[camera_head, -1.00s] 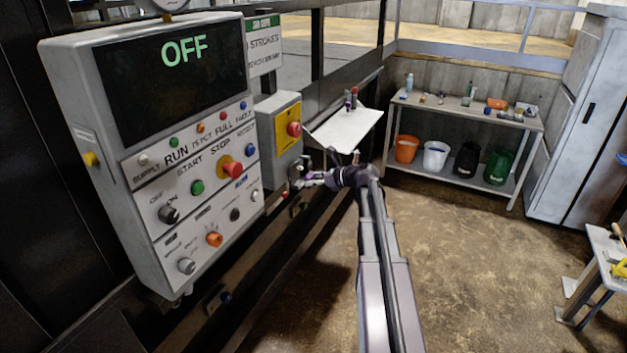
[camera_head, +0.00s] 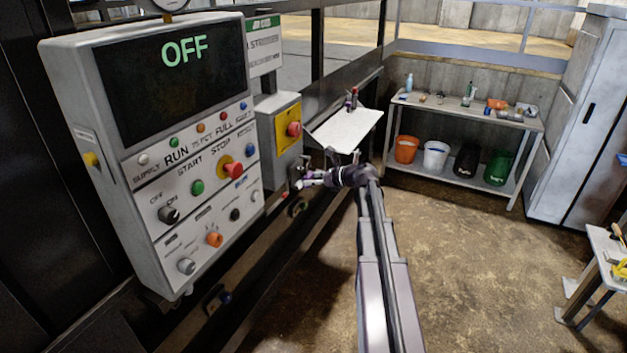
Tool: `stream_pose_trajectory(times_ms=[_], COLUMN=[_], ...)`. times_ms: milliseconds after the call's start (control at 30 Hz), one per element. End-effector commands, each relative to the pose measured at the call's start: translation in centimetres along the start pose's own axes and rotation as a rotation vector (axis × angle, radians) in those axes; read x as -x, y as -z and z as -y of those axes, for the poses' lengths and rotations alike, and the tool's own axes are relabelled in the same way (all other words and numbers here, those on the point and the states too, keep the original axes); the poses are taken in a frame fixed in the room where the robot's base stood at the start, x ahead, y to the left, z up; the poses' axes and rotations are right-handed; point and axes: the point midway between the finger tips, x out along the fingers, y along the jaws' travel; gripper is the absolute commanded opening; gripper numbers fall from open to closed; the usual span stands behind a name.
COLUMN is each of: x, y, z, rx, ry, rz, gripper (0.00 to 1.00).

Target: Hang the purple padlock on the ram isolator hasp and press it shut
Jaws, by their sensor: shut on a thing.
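My gripper (camera_head: 309,181) is at the end of my arm, just below the grey isolator box (camera_head: 286,146) with its yellow plate and red knob (camera_head: 294,129). A small purple piece, seemingly the purple padlock (camera_head: 297,185), shows at the fingertips, which are shut on it. The hasp is too small and too covered by the gripper to make out. I cannot tell whether the shackle is through it or whether the padlock is open.
The large control panel (camera_head: 205,190) reading OFF stands close on the left. A white tilted shelf (camera_head: 345,131) carries small upright items behind the gripper. A workbench (camera_head: 465,115) with buckets below stands at the back.

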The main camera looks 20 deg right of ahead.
Motion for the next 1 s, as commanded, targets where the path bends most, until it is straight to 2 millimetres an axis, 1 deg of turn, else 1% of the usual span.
stream_pose_trajectory(times_ms=[1000], x=[-1.4], y=[-0.5], z=[0.0], rx=[-0.001], ry=[0.0], rz=[0.0], gripper=[0.24])
